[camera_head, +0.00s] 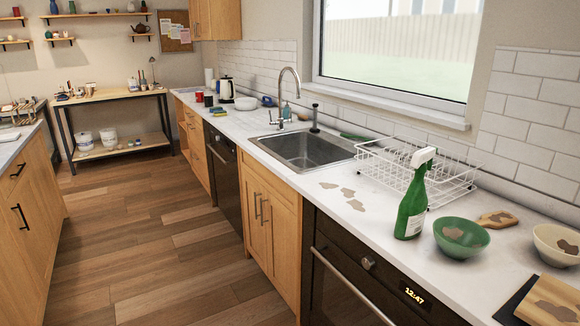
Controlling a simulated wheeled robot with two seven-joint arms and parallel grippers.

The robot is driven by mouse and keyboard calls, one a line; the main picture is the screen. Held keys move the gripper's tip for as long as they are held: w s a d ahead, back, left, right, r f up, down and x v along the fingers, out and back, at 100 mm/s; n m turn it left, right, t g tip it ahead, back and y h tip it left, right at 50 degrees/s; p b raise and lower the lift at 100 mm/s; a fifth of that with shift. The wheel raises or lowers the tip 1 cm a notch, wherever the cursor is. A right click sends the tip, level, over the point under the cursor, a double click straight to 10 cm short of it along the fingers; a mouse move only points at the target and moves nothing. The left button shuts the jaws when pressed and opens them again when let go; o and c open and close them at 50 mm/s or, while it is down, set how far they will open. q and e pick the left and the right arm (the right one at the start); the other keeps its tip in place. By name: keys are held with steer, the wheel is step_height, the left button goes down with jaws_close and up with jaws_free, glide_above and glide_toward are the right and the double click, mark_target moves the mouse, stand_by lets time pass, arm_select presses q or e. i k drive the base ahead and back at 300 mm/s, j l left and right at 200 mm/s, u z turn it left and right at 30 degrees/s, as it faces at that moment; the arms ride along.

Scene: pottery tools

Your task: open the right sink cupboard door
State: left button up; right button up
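The sink cupboard stands below the metal sink (308,150). Its wooden right door (284,240) is shut, with a dark vertical handle (264,211) near its left edge. The left door (250,200) is also shut, and its handle (256,205) is close beside the other one. Neither of my grippers is in view.
A dark oven (360,285) with a long bar handle adjoins the cupboard on the right. A dark appliance (222,180) is on its left. The wooden floor (150,240) in front is clear. A green spray bottle (411,205) and bowls stand on the counter.

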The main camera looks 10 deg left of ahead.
mark_target(281, 222)
steer(key=i+j+u, duration=0.15)
steer(key=i, duration=0.35)
steer(key=i+j+u, duration=0.1)
steer(key=i, duration=0.4)
steer(key=i+j+z, duration=0.75)
steer(key=j, duration=0.3)
steer(key=i+j+z, duration=0.25)
steer(key=j, duration=0.2)
steer(key=j+z, duration=0.4)
steer(key=j, duration=0.7)
steer(key=i, duration=0.05)
